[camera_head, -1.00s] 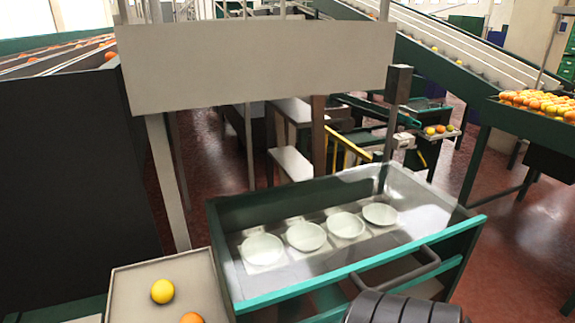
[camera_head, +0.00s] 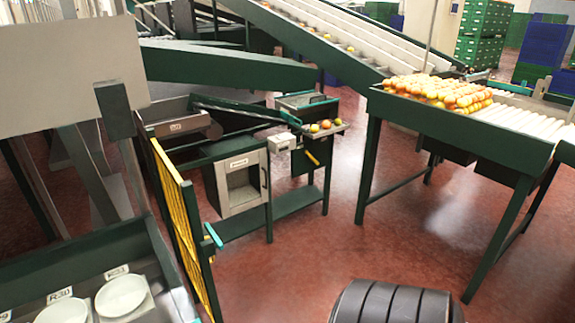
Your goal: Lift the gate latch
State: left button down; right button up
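A yellow barred gate (camera_head: 172,220) with a dark green frame stands left of centre, seen nearly edge-on. A small teal piece (camera_head: 213,235), which looks like the latch, sits on the gate's near green post. Its exact shape is too small to tell. The gate looks closed or nearly in line with the bench beside it, but I cannot tell which. Neither of my grippers is in view. A dark ribbed part of my own body shows at the bottom right of centre.
A bench with a grey box (camera_head: 240,183) and a tray of fruit (camera_head: 325,128) stands behind the gate. A table of oranges (camera_head: 530,139) is at the right. Red floor (camera_head: 310,245) is open between.

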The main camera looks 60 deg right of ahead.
aim_at(210, 231)
jog(key=k+l+z, duration=0.1)
jog(key=l, duration=0.4)
jog(key=k+l+z, duration=0.1)
jog(key=l, duration=0.45)
jog(key=k+l+z, duration=0.1)
jog(key=l, duration=0.4)
jog(key=k+l+z, duration=0.1)
jog(key=l, duration=0.45)
